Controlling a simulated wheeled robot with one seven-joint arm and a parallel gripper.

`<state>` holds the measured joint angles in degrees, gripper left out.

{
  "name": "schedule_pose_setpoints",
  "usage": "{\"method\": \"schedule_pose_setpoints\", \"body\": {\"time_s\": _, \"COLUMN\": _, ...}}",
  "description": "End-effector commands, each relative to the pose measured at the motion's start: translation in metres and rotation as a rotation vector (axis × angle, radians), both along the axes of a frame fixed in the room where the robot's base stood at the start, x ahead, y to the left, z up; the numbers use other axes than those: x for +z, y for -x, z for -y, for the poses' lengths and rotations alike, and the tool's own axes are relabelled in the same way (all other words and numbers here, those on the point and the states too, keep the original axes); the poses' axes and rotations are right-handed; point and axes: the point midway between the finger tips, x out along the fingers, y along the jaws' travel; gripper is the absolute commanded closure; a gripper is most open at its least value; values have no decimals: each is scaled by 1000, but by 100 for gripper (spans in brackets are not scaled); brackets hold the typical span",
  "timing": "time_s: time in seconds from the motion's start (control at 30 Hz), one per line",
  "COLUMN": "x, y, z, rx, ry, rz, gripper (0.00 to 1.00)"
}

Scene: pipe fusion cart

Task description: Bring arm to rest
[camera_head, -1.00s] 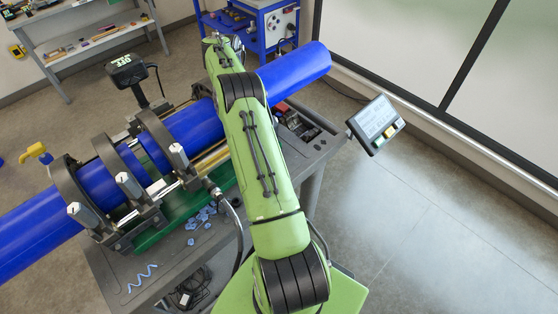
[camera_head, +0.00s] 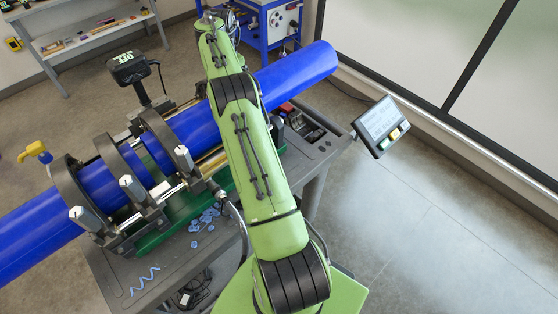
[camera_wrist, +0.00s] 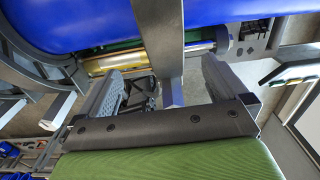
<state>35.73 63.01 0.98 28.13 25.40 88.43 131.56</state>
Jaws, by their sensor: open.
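My green arm reaches up and away across the cart in the head view. My gripper (camera_wrist: 172,95) shows in the wrist view, with its two fingers apart and nothing seen between them. A grey bar of the machine and a brass-coloured rod (camera_wrist: 140,62) lie beyond the fingers. The fingers cannot be made out in the head view. The blue pipe (camera_head: 190,127) lies in the grey clamps (camera_head: 82,213) of the fusion machine, and it also fills the top of the wrist view (camera_wrist: 220,12).
The grey cart (camera_head: 170,270) carries blue shavings (camera_head: 205,218). A tilted screen (camera_head: 381,126) stands at its right. A black device with a display (camera_head: 128,67) stands behind the pipe. A blue trolley (camera_head: 268,25) and a shelf (camera_head: 88,35) are at the back. The floor at right is clear.

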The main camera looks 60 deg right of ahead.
Motion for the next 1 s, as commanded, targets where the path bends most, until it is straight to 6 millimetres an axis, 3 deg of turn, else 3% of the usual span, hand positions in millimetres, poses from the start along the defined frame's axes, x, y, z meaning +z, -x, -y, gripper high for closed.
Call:
{"method": "schedule_pose_setpoints", "body": {"time_s": 0.27, "x": 27, "y": 2, "z": 2, "rx": -6, "ry": 1, "rz": -3, "gripper": 0}}
{"method": "schedule_pose_setpoints", "body": {"time_s": 0.83, "x": 28, "y": 3, "z": 2, "rx": -5, "ry": 1, "rz": -5, "gripper": 0}}
{"method": "schedule_pose_setpoints", "body": {"time_s": 0.93, "x": 42, "y": -1, "z": -8, "rx": 88, "ry": 15, "rz": 4, "gripper": 0}}
{"method": "schedule_pose_setpoints", "body": {"time_s": 1.0, "x": 63, "y": -5, "z": -28, "rx": 266, "ry": 38, "rz": 17, "gripper": 0}}
